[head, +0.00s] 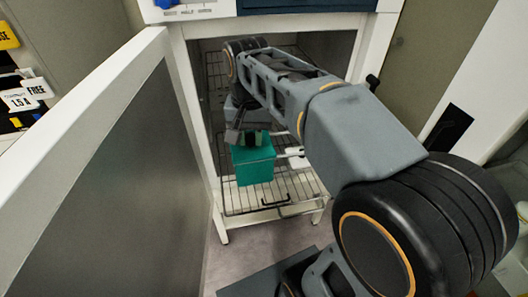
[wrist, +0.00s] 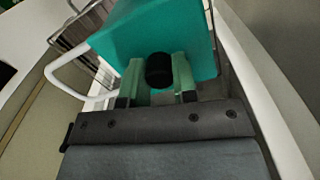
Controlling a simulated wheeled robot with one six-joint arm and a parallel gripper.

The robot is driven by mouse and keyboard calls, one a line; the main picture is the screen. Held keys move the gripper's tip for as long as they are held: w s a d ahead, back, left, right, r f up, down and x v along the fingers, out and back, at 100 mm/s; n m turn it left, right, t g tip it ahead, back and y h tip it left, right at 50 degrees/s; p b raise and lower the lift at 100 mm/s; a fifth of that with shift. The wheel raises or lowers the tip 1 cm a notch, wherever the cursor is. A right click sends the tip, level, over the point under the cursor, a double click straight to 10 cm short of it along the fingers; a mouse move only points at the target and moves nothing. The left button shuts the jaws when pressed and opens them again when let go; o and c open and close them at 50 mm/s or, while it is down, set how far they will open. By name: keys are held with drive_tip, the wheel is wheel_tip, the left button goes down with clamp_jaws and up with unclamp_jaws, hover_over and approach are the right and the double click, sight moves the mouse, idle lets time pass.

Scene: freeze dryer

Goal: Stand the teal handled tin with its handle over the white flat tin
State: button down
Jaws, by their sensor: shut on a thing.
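The teal handled tin (head: 254,167) hangs below my gripper (head: 249,138) at the front of the freeze dryer's chamber, over a wire rack. In the wrist view, the green fingers of my gripper (wrist: 160,80) are shut on the black knob of the teal tin (wrist: 120,38). Its white loop handle (wrist: 62,67) sticks out to the left there, and to the right in the head view.
The wire rack (head: 255,209) reaches out of the chamber's front. The open door (head: 110,165) stands on the left, and the white chamber frame (head: 190,110) is close beside my arm. More racks lie behind, partly hidden.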

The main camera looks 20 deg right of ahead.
drive_tip(key=w+d+f+p, duration=0.2)
drive_tip(key=w+d+f, duration=0.7)
drive_tip(key=f, duration=0.4)
drive_tip(key=shift+w+d, duration=0.4)
drive_tip(key=shift+d, duration=0.2)
drive_tip(key=shift+f, duration=0.2)
drive_tip(key=c, duration=0.9)
unclamp_jaws()
drive_tip(key=shift+r, duration=0.1)
